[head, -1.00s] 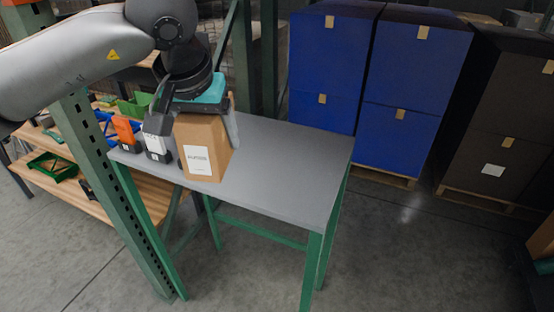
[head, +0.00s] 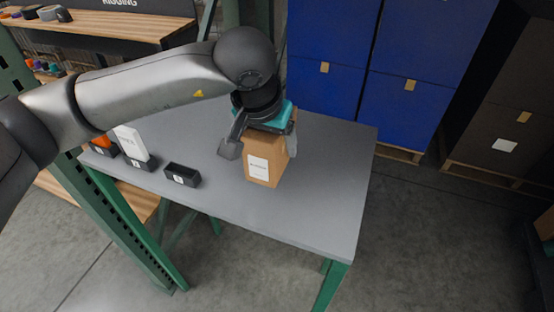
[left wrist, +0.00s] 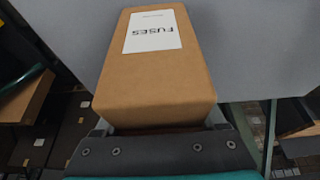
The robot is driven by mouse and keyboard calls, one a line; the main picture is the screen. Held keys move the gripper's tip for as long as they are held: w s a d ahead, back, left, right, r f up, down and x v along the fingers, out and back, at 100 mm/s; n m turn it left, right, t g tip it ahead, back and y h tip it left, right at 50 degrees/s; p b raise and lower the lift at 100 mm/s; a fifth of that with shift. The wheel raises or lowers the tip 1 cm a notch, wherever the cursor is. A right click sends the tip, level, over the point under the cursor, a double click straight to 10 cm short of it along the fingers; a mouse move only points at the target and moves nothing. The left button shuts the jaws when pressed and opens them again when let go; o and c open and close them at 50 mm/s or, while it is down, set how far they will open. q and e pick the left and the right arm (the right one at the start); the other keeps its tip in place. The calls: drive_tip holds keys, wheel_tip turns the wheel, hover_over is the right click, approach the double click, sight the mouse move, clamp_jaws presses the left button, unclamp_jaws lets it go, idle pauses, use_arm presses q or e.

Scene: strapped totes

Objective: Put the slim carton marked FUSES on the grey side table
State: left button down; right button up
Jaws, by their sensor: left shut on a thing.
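The slim brown carton (head: 258,169) with a white label is held upright at the grey side table (head: 325,215), over its middle. In the left wrist view the carton (left wrist: 155,80) shows the word FUSES on its label. My left gripper (head: 260,150) is shut on the carton from above, with a finger on either side. I cannot tell whether the carton's base touches the tabletop. My right gripper is not in view.
The table's right part is clear. Blue stacked totes (head: 410,90) stand behind. A green post rises at the left.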

sight(262, 132)
use_arm(q)
drive_tip(key=shift+w+f+b, duration=0.1)
drive_tip(key=shift+f+b, duration=0.25)
drive_tip(key=shift+f, duration=2.3)
unclamp_jaws()
drive_tip(key=shift+r+p, duration=0.35)
drive_tip(key=shift+r, duration=0.2)
drive_tip(key=v, duration=1.1)
drive_tip(key=shift+s+a+r, duration=0.1)
drive_tip(key=shift+s, duration=0.15)
